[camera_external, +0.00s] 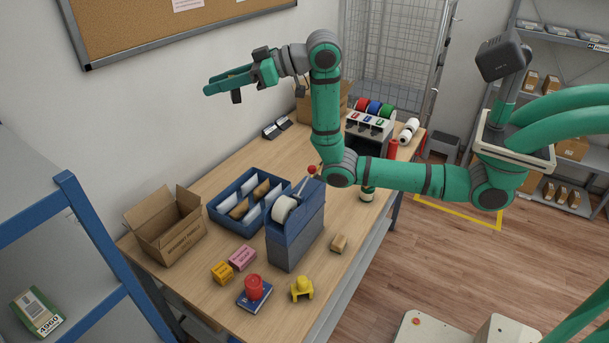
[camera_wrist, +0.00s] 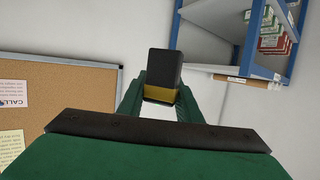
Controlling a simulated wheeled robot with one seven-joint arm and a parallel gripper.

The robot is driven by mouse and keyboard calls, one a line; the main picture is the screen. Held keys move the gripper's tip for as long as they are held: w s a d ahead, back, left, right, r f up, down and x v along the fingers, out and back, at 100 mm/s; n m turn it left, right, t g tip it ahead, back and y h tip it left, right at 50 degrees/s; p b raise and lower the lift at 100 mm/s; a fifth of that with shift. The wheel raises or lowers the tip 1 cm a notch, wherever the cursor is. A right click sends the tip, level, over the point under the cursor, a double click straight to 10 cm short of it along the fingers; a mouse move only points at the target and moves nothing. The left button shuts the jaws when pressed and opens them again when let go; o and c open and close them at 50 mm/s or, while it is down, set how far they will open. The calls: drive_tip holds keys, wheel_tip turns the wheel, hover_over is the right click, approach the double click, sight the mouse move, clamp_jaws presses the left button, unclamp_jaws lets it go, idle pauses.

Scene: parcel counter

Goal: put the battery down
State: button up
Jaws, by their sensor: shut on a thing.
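The battery (camera_wrist: 164,72), a dark block with a yellow-brown band at its near end, is between my gripper's fingers in the wrist view. In the external view the battery (camera_external: 236,97) shows as a small dark piece below the green fingers. My gripper (camera_external: 221,87) is shut on it, held high above the back left of the wooden table (camera_external: 213,176), pointing left. The fingers hide part of the battery.
On the table stand an open cardboard box (camera_external: 166,233), a blue divided tray (camera_external: 228,226), a tape dispenser (camera_external: 296,230), small boxes and a red item on a blue book. A corkboard (camera_external: 140,27) hangs behind. A blue-framed shelf (camera_external: 74,204) stands left. Bare tabletop shows behind the tray.

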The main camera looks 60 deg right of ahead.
drive_tip(key=w+d+r+m+h, duration=0.1)
drive_tip(key=w+d+r, duration=0.6)
drive_tip(key=d+r, duration=0.6)
drive_tip(key=w+d+f, duration=0.4)
drive_tip(key=w+f, duration=0.3)
drive_tip(key=f, duration=0.1)
drive_tip(key=w+d+f, duration=0.5)
drive_tip(key=w+f, duration=0.3)
drive_tip(key=w+d+f+n+g+y, duration=0.1)
drive_tip(key=w+d+f, duration=0.1)
drive_tip(key=d+f, duration=1)
drive_tip(key=w+d+f+n+y, duration=0.2)
drive_tip(key=d+f, duration=0.9)
drive_tip(key=d, duration=0.1)
drive_tip(key=shift+s+a+f+n+g+y, duration=0.65)
drive_tip(key=shift+s+a+f+n+g, duration=0.6)
drive_tip(key=shift+f, duration=4.25)
drive_tip(key=shift+s+a+f+n+g+y, duration=0.65)
drive_tip(key=shift+s+f, duration=1.15)
drive_tip(key=shift+f, duration=3.65)
drive_tip(key=shift+s+a+f+n+g+y, duration=0.75)
drive_tip(key=shift+s+a+f+g, duration=0.55)
drive_tip(key=shift+f, duration=4.2)
drive_tip(key=shift+s+d, duration=0.15)
drive_tip(key=shift+d, duration=0.15)
